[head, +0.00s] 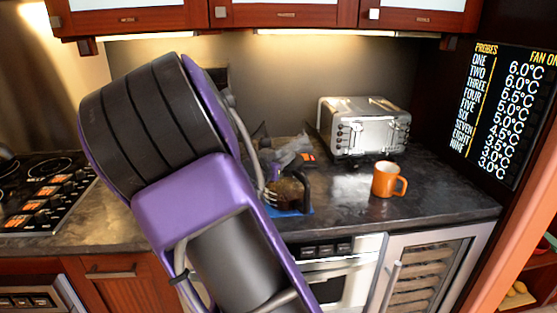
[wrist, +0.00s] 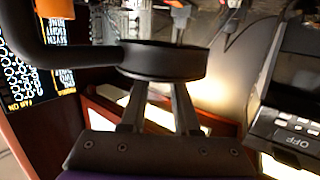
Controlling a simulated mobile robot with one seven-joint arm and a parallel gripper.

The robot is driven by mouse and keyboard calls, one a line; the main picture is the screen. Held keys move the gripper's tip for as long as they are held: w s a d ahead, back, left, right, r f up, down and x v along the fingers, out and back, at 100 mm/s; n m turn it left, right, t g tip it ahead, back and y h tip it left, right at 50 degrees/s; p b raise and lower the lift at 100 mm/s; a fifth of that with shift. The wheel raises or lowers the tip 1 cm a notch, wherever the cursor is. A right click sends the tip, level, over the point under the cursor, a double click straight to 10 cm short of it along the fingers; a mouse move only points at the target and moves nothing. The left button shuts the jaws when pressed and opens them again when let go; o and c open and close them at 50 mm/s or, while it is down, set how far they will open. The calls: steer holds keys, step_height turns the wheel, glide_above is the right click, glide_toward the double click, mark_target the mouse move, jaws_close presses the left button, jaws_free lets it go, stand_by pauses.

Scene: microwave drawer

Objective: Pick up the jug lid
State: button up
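The jug stands on a blue patch of the counter in the head view, with dark brownish contents (head: 287,193) and a black handle (head: 305,182) on its right. In the upside-down wrist view, its black band and handle (wrist: 165,62) cross in front of my fingers. I cannot make out a separate jug lid; it may be part of this dark top or hidden. My gripper (wrist: 158,90) shows two fingers apart along their visible length, at the band. Their tips are hidden behind it, so I cannot tell whether they hold anything. My arm hides part of the jug's left side in the head view.
An orange mug (head: 387,180) stands to the right on the dark counter. A silver toaster (head: 362,128) is behind it. A stove (head: 40,195) is at the left, a display panel (head: 512,110) at the right, and wall cabinets (head: 285,15) hang above. Counter around the mug is clear.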

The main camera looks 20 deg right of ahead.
jaws_close()
stand_by(1.0)
